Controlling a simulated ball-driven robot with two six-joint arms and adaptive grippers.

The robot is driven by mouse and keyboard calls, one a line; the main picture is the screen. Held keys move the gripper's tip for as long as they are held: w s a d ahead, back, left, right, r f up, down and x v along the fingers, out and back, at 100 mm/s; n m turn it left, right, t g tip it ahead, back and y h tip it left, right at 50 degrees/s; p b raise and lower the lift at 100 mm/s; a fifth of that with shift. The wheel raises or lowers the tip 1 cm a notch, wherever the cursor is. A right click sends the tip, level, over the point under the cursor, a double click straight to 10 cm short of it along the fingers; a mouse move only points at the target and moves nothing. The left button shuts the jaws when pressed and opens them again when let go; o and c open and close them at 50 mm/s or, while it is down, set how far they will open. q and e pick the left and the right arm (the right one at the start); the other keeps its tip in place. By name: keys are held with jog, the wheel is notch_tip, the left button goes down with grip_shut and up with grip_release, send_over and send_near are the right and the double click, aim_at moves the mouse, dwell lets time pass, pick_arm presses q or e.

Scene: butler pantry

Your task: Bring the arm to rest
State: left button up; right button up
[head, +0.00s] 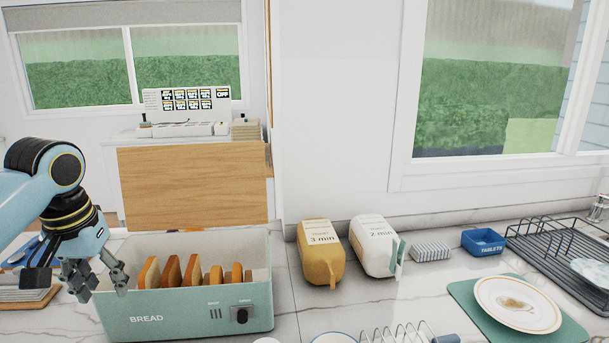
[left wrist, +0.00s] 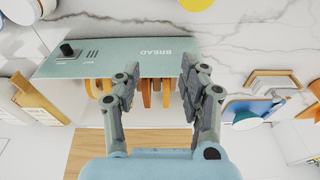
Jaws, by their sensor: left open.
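My left gripper (head: 103,282) is open and empty at the left of the head view, by the left end of the bread bin (head: 185,310). In the left wrist view my left gripper (left wrist: 160,85) has its two fingers apart, with the bread bin (left wrist: 110,62) beyond them. The bin is pale green and open at the top, with several bread slices (head: 191,270) standing inside. I cannot tell whether the fingers touch the bin. My right gripper is not in view.
A yellow container (head: 320,255) and a white container (head: 372,250) stand right of the bin. A blue tablets box (head: 483,241), a plate (head: 516,303) on a green mat (head: 470,296) and a dish rack (head: 560,258) are further right. A toast rack (head: 400,335) stands at the front.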

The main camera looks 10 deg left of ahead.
pick_arm(q)
jog(key=s+d+f+m, duration=0.3)
jog(key=s+d+f, duration=0.4)
jog(key=s, duration=0.4)
jog(key=s+d+r+m+t, duration=0.1)
jog(key=s+d+r+t, duration=0.3)
jog(key=s, duration=0.6)
notch_tip(320, 180, down, 41)
jog(key=s+a+g+b, duration=0.2)
jog(key=g+b, duration=0.2)
jog(key=b, duration=0.9)
jog(key=s+f+b, duration=0.5)
jog(key=s+f, duration=0.4)
jog(key=f, duration=0.3)
jog(key=s+f+g+b, duration=0.1)
jog(key=s+f+b, duration=0.4)
jog(key=s+f, duration=0.4)
notch_tip(320, 180, down, 4)
jog(key=shift+s+a+f+n, duration=0.1)
jog(key=shift+s+a+n, duration=0.2)
jog(key=shift+s, duration=0.1)
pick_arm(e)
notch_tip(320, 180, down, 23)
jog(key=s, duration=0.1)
